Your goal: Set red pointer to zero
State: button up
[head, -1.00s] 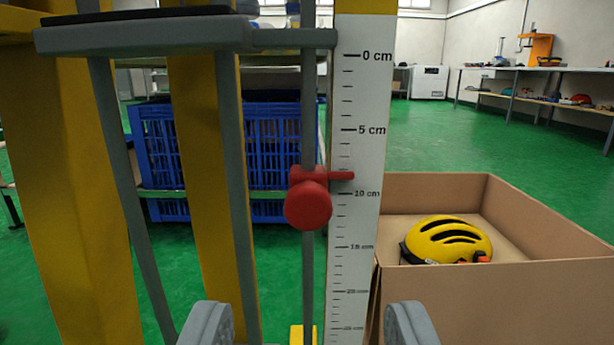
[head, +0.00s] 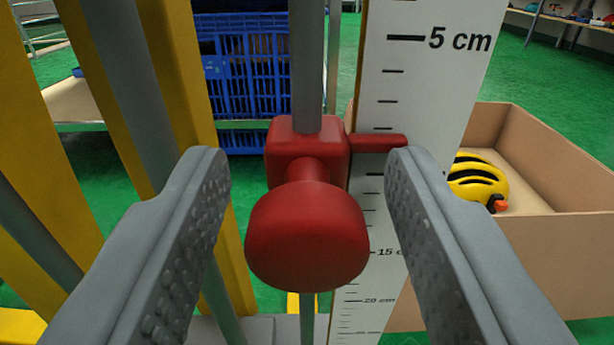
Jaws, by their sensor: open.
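The red pointer (head: 307,232) is a block with a round knob, mounted on a vertical grey rod (head: 306,60). Its thin arm reaches right across the white ruler scale (head: 420,80), below the 5 cm mark and above the 15 cm mark. The exact reading is hard to tell, as the 10 cm label is hidden. The zero mark is out of view above. My gripper (head: 308,165) is open, with one finger on each side of the red pointer. There are visible gaps between both fingers and the knob.
A cardboard box (head: 560,238) with a yellow helmet (head: 477,180) stands to the right behind the scale. Yellow posts (head: 180,110) and slanted grey bars stand at left. Blue crates (head: 245,75) sit on a shelf behind.

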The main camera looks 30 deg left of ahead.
aim_at(310, 207)
grip_shut()
jog(key=shift+r, duration=2.2)
grip_release()
jog(key=v, duration=1.7)
jog(key=shift+s, duration=0.2)
